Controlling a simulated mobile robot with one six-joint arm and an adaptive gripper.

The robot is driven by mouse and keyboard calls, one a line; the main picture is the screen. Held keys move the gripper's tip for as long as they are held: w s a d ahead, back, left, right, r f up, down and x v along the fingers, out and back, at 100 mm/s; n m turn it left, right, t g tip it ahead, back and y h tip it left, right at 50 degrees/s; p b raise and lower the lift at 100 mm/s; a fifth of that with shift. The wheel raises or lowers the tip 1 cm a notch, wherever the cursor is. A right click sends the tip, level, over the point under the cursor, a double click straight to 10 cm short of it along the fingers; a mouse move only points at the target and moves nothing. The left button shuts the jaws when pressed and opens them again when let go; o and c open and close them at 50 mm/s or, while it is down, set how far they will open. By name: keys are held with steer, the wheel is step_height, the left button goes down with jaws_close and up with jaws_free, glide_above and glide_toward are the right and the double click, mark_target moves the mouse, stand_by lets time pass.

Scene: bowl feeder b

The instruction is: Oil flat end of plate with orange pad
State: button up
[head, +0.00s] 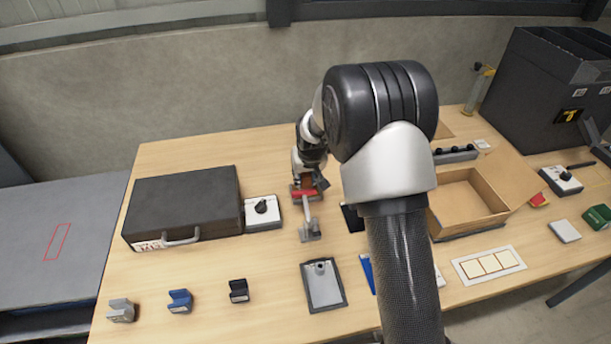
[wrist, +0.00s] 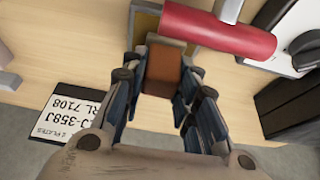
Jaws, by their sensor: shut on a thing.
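My gripper (wrist: 165,85) is shut on the orange pad (wrist: 164,72), a brown-orange block with a paler beige end, seen between the fingers in the wrist view. In the head view my gripper (head: 308,178) is far back on the table, beside a red cylinder (head: 307,191). In the wrist view the red cylinder (wrist: 218,30) lies just beyond the pad; I cannot tell whether they touch. A grey plate-like piece (head: 324,287) with a round feature at its far end lies on a dark-edged tray at the front. I cannot tell whether it is the task's plate.
A pale bar and grey foot (head: 310,232) stand below the red cylinder. A black case (head: 185,203) and a switch box (head: 262,211) are left. A cardboard box (head: 466,203) is right. A printed card (wrist: 72,112) lies nearby. Small blocks line the front left.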

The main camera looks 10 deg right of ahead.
mark_target(305, 174)
steer(key=shift+f+b, duration=0.35)
steer(key=shift+f, duration=0.2)
stand_by(1.4)
steer(key=shift+r, duration=0.1)
steer(key=shift+r+p, duration=2.3)
steer(key=shift+r, duration=1.1)
